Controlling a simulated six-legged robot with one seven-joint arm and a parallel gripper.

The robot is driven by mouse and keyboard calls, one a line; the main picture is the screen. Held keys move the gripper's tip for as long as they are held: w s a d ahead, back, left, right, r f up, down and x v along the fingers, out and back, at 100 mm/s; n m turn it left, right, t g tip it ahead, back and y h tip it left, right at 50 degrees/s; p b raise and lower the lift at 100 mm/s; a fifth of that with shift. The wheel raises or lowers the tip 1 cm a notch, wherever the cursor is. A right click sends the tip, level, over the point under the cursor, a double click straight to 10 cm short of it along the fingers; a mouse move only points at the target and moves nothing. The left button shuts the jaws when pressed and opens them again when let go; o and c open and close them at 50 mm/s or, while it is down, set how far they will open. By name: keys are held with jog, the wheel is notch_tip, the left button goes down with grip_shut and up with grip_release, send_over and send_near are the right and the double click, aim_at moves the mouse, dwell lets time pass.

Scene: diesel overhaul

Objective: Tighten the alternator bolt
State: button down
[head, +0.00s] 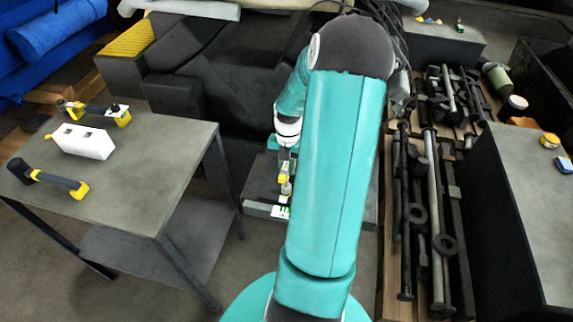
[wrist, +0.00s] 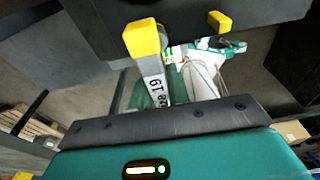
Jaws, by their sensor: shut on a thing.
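My gripper (head: 285,158) reaches down in front of my teal arm in the head view, over a low dark block. It is shut on a grey spanner with a yellow end (wrist: 150,70). Printed characters that look like "19" show on the spanner's side in the wrist view. In the head view the yellow of the held spanner (head: 286,187) shows small, just below the gripper. The fingertips are not clearly visible. I cannot make out the alternator bolt in either view, nor whether the spanner touches anything.
A grey table (head: 150,200) at left carries two yellow-ended tools (head: 60,182) (head: 95,110) and a white box (head: 82,141). The low dark block (head: 258,210) has light markings. Crates of rods and rings (head: 435,190) lie right, beside a grey-topped bench (head: 535,190).

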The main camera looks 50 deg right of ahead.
jog(key=shift+f, duration=0.7)
jog(key=m+t, duration=0.1)
jog(key=m, duration=0.4)
jog(key=shift+m, duration=0.4)
jog(key=m, duration=0.4)
jog(key=shift+m+t, duration=0.3)
jog(key=shift+m, duration=0.1)
jog(key=m, duration=0.4)
jog(key=shift+m+h, duration=0.3)
jog(key=shift+m, duration=0.1)
jog(key=m+t, duration=0.1)
jog(key=m, duration=0.4)
jog(key=shift+m+h, duration=0.4)
jog(key=shift+n, duration=0.3)
jog(key=c, duration=1.9)
grip_release()
grip_shut()
